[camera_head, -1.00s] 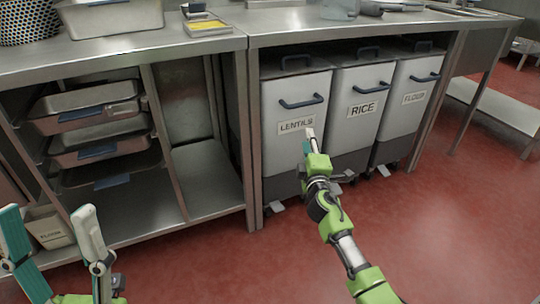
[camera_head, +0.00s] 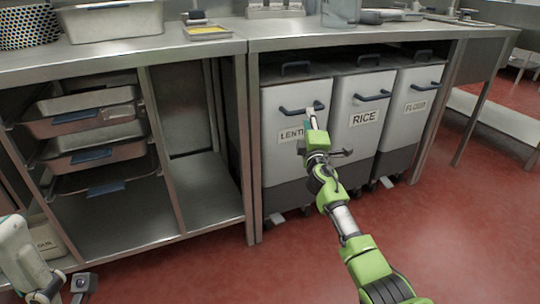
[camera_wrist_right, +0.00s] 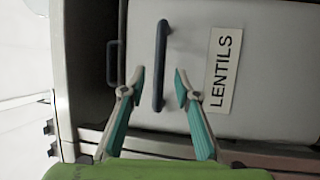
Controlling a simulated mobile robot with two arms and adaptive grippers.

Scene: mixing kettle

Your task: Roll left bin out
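The left bin (camera_head: 290,155) is white with a dark base and a LENTILS label, and stands under the metal counter at the left end of a row of bins. Its dark bar handle (camera_head: 294,110) is on the front face; the handle also shows in the right wrist view (camera_wrist_right: 160,65). My right gripper (camera_head: 317,108) is at the right part of this handle and hides part of the label. In the right wrist view, my right gripper (camera_wrist_right: 158,78) is open, with one fingertip on each side of the handle and gaps to it. A part of my left arm shows at the lower left, its fingers unclear.
The RICE bin (camera_head: 355,140) and FLOUR bin (camera_head: 408,115) stand close on the right. A counter leg (camera_head: 248,150) is just left of the LENTILS bin. A shelf with trays (camera_head: 95,130) is farther left. The red floor (camera_head: 440,230) in front is clear.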

